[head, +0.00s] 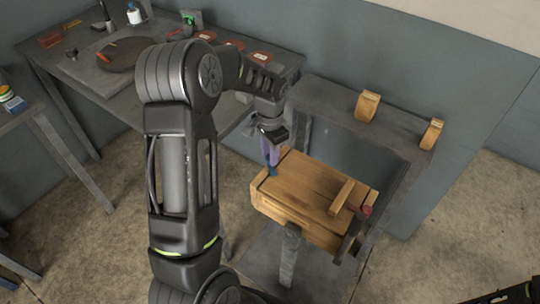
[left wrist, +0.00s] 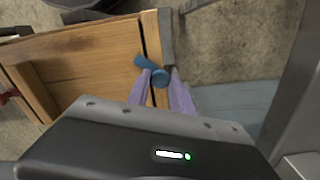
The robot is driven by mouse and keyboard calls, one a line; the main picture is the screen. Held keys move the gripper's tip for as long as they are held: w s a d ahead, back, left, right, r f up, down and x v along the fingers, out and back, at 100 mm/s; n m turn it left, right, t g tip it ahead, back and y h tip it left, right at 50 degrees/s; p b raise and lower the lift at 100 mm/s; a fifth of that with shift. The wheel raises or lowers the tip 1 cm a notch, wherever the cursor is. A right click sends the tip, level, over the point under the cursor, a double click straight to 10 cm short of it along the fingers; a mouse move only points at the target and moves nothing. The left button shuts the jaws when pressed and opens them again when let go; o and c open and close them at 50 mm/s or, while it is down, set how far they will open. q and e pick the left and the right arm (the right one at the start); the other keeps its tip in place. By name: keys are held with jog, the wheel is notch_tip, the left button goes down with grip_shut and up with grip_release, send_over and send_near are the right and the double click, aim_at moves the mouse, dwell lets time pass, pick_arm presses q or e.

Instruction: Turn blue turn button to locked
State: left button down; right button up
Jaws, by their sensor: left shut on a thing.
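The blue turn button (left wrist: 143,62) sits at the edge of a wooden box (left wrist: 85,62), by the seam between its panel and an end strip. In the left wrist view its tab points up and left from a round blue part. My left gripper (left wrist: 163,76) has purple fingers closed around the button, one on each side. In the head view the left gripper (head: 272,158) reaches down to the left end of the wooden box (head: 310,195), with the blue button (head: 272,171) at its tips, mostly hidden.
The box rests on a grey stand with a raised shelf (head: 355,122) behind it, holding wooden blocks (head: 367,105). A red-ended part (head: 366,210) is at the box's right end. A grey workbench (head: 125,105) stands at left with a dark disc and small items.

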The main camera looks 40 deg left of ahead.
pick_arm(q)
jog(key=n, duration=0.4)
jog(key=shift+n+b, duration=0.3)
jog(key=shift+b, duration=0.1)
jog(key=shift+n, duration=2)
jog(key=c, duration=1.1)
grip_release()
jog(key=shift+c, duration=0.2)
notch_tip(320, 180, up, 8)
jog(key=shift+f, duration=0.1)
